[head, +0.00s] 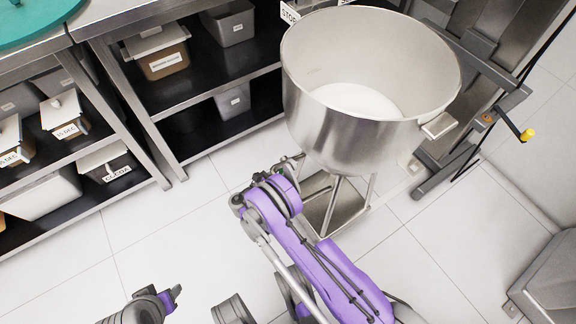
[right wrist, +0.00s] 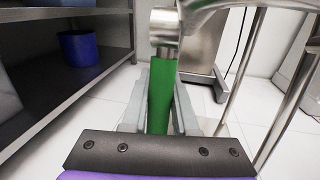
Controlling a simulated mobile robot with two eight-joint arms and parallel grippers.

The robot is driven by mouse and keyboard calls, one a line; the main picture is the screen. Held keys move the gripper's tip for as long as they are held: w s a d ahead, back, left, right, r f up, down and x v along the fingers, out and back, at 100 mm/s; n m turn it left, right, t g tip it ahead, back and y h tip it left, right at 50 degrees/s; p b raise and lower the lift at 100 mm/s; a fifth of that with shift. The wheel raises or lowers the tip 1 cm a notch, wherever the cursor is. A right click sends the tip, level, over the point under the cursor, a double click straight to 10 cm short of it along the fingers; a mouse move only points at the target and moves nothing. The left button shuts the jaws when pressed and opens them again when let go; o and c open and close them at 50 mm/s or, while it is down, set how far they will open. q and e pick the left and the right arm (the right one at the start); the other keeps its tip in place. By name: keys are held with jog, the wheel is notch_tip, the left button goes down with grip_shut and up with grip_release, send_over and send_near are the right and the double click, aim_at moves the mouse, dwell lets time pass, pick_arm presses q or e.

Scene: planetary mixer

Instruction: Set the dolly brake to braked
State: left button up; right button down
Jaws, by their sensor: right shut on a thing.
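A large steel mixer bowl (head: 330,125) with white contents sits on the dolly (head: 370,190), a metal frame on the floor. In the right wrist view a green upright lever (right wrist: 161,95) hangs below a round steel fitting (right wrist: 165,28); I take it for the dolly brake. My right gripper (right wrist: 160,105) has its fingers on both sides of the lever and is shut on it. In the head view this gripper (head: 292,162) is at the bowl's lower left side, and the lever is hidden. My left gripper (head: 172,296) is low at the bottom left, away from the dolly; its jaws are unclear.
Steel shelves (head: 205,95) with labelled bins stand at the left and back. The mixer stand (head: 455,165) with a yellow-tipped crank (head: 526,135) is right of the bowl. A grey metal unit (head: 545,285) is at the lower right. Tiled floor is clear at the left.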

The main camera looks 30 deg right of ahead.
jog(key=shift+a, duration=0.1)
jog(key=y+p, duration=0.1)
jog(key=a+g+y+p, duration=0.1)
jog(key=y, duration=0.1)
jog(key=shift+s+a, duration=0.1)
jog(key=shift+a, duration=0.2)
jog(key=shift+a+m+g+y+p, duration=0.15)
jog(key=shift+a+m+y+p, duration=0.25)
jog(key=shift+y, duration=0.55)
jog(key=shift+a+m+g+y+p, duration=0.15)
jog(key=shift+a+y+p, duration=0.1)
jog(key=shift+a+y, duration=0.55)
jog(key=shift+d+y, duration=0.15)
jog(key=shift+y, duration=0.1)
jog(key=c, duration=0.7)
grip_release()
jog(key=shift+r, duration=0.1)
jog(key=p+v, duration=0.2)
jog(key=v, duration=0.8)
jog(key=shift+s+a+r, duration=0.15)
jog(key=shift+s+a, duration=0.05)
jog(key=shift+a, duration=0.1)
